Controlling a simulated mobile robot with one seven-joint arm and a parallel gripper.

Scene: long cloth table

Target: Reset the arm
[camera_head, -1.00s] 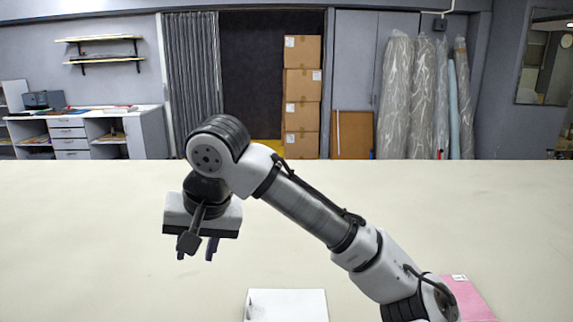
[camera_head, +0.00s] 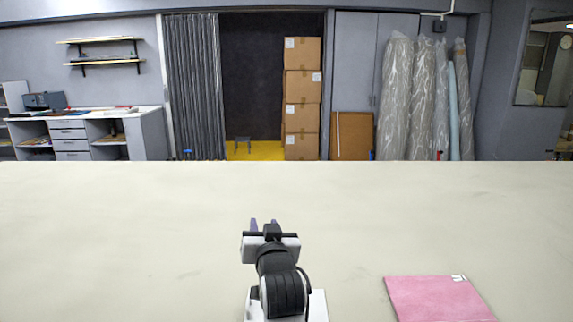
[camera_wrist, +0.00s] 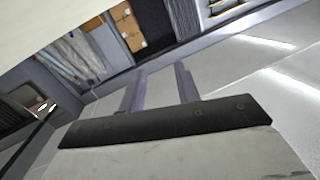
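My gripper (camera_head: 264,225) is in the lower middle of the head view, above the long cloth table (camera_head: 120,240), with its fingers pointing away from the camera. My arm is folded close in behind it, near the bottom edge of the picture. In the wrist view my gripper (camera_wrist: 160,72) shows two dark, purplish fingers with a clear gap between them. Nothing is between the fingers, so it is open and empty. The wrist view is tilted and looks out past the fingers at the room.
A flat pink item (camera_head: 438,299) with small white markings lies on the table at lower right, apart from my gripper. The rest of the visible tabletop is clear. Stacked cardboard boxes (camera_head: 302,88) and wrapped rolls (camera_head: 422,98) stand beyond the table's far edge.

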